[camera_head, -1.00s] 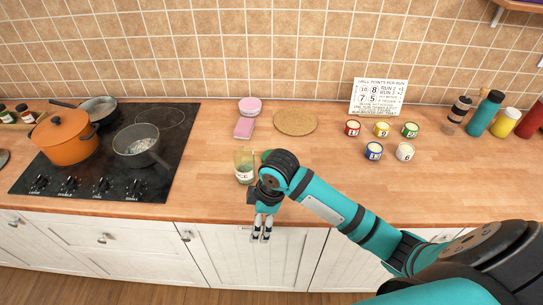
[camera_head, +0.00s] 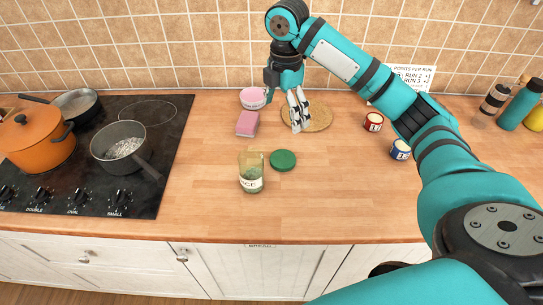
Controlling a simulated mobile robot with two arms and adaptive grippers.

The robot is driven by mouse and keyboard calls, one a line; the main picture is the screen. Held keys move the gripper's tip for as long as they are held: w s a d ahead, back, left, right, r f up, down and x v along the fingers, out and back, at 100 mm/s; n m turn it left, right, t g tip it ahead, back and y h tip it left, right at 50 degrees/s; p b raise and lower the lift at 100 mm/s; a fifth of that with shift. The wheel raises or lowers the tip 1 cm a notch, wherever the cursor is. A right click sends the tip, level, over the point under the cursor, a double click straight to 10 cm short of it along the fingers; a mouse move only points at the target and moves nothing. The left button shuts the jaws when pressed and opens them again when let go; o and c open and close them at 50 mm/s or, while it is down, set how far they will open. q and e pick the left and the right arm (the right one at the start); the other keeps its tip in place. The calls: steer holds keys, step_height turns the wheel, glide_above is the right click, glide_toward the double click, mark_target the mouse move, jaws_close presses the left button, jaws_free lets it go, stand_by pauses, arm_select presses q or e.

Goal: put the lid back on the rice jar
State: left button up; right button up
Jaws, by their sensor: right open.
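The rice jar (camera_head: 251,174) is a greenish glass jar with a white label ending in "CE". It stands upright and uncovered on the wooden counter, right of the stove. The green round lid (camera_head: 283,160) lies flat on the counter just right of the jar, apart from it. My right gripper (camera_head: 299,122) points down above the round cork mat, behind and above the lid. It is open and holds nothing. My left gripper is not in view.
A pink sponge (camera_head: 247,123) and a pink-lidded tub (camera_head: 253,98) stand behind the jar. The cork mat (camera_head: 319,118) lies under my gripper. Red (camera_head: 373,122) and blue (camera_head: 400,150) tins are to the right. The stove (camera_head: 150,190) with pots is left. Counter around the lid is clear.

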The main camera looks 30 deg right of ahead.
steer(key=p, duration=0.2)
glide_above(282, 159)
step_height(282, 159, down, 11)
steer(key=shift+d, duration=0.15)
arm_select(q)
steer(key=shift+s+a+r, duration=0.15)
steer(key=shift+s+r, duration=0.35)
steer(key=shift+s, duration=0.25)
arm_select(e)
steer(key=shift+s+f, duration=0.1)
steer(key=shift+f, duration=0.2)
steer(key=shift+f, duration=0.3)
steer(key=f, duration=0.1)
steer(key=f+p, duration=0.1)
steer(key=f, duration=0.1)
steer(key=shift+a+f, duration=0.25)
steer(key=shift+f, duration=0.1)
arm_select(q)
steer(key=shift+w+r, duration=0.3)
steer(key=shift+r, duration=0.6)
arm_select(e)
steer(key=shift+f, duration=0.5)
